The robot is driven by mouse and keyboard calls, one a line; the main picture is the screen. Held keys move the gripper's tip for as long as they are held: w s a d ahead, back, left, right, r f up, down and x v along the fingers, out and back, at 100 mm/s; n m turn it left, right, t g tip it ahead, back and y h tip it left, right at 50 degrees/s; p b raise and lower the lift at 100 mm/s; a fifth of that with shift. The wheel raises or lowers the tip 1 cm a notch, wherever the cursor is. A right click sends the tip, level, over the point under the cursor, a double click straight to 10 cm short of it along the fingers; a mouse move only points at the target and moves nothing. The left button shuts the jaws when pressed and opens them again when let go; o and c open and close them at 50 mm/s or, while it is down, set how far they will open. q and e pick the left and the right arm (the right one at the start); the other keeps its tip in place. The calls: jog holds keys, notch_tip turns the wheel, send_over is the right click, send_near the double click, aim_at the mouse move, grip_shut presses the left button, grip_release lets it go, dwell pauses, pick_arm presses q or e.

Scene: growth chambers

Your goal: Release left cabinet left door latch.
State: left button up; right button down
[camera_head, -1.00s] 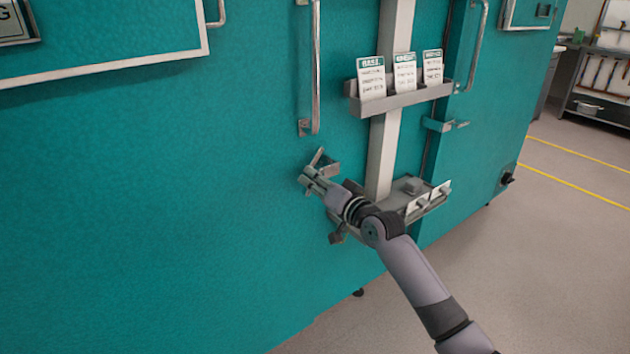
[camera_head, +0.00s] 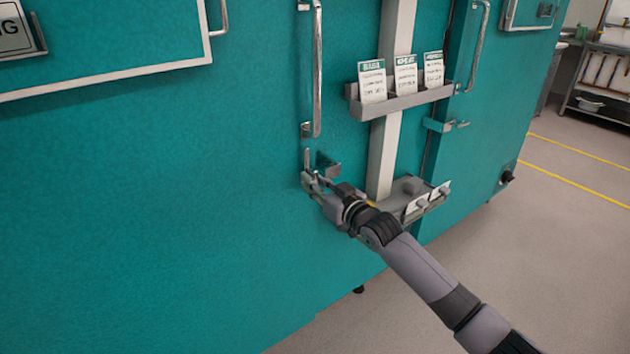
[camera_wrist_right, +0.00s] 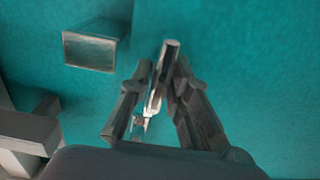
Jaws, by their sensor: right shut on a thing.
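The left door of the teal cabinet (camera_head: 200,180) fills the left of the head view. Its latch lever (camera_head: 307,158) is a short metal bar below the door's long handle (camera_head: 317,75). The lever stands about upright, left of a small metal catch bracket (camera_head: 329,166), with a gap between them. My right gripper (camera_head: 312,181) is shut on the lever, its fingers hiding the lower part. In the right wrist view the lever (camera_wrist_right: 168,56) shows between the fingers (camera_wrist_right: 158,88), and the catch bracket (camera_wrist_right: 90,51) is apart at upper left. My left gripper is not in view.
A card holder (camera_head: 405,101) with three cards is on the pale centre post (camera_head: 384,155). A lower shelf (camera_head: 432,202) with metal fittings juts out right of my gripper. A similar latch (camera_head: 444,125) is on the right door. Floor is clear at right.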

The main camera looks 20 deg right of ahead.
jog(key=shift+f, duration=0.1)
dwell(0.4)
jog(key=c, duration=1.5)
grip_release()
jog(key=shift+s, duration=0.1)
jog(key=v, duration=1.1)
jog(key=shift+s+d, duration=0.15)
jog(key=shift+s, duration=0.25)
